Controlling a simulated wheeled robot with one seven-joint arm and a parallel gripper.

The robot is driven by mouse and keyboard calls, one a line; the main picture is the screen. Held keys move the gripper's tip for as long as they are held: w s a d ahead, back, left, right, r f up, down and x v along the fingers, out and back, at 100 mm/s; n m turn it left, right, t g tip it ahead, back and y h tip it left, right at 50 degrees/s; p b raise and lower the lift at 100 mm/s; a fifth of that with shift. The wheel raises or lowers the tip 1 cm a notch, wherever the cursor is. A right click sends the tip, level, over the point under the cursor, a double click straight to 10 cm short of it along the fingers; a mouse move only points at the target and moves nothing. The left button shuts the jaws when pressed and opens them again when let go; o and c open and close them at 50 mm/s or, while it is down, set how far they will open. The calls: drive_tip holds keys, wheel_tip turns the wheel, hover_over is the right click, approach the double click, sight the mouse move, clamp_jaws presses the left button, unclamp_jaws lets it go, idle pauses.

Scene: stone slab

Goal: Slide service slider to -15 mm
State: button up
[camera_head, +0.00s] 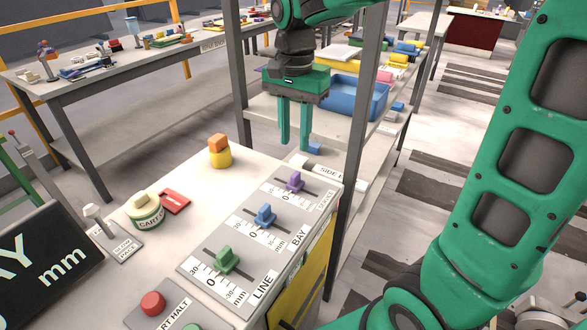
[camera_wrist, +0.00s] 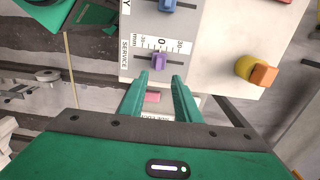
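The service slider (camera_head: 295,181) has a purple knob on the grey slider panel, at the end farthest from me in the head view. In the wrist view the purple knob (camera_wrist: 159,62) sits close to the 0 mark of its printed millimetre scale, beside the SERVICE label (camera_wrist: 124,55). My gripper (camera_head: 294,146) points down above and beyond the knob in the head view. Its two fingers are apart with nothing held. In the wrist view the fingertips (camera_wrist: 160,78) are just below the knob in the picture, and no contact is seen.
The blue bay slider (camera_head: 265,215) and green line slider (camera_head: 226,260) stand on the same panel. A yellow and orange piece (camera_head: 220,152), a CART jar (camera_head: 145,209) and a red button (camera_head: 153,303) are on the slab. A grey post (camera_head: 359,130) rises right of my gripper.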

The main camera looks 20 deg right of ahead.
sight(295, 174)
wheel_tip(295, 174, down, 10)
drive_tip(key=shift+d, duration=0.1)
idle(0.4)
clamp_jaws()
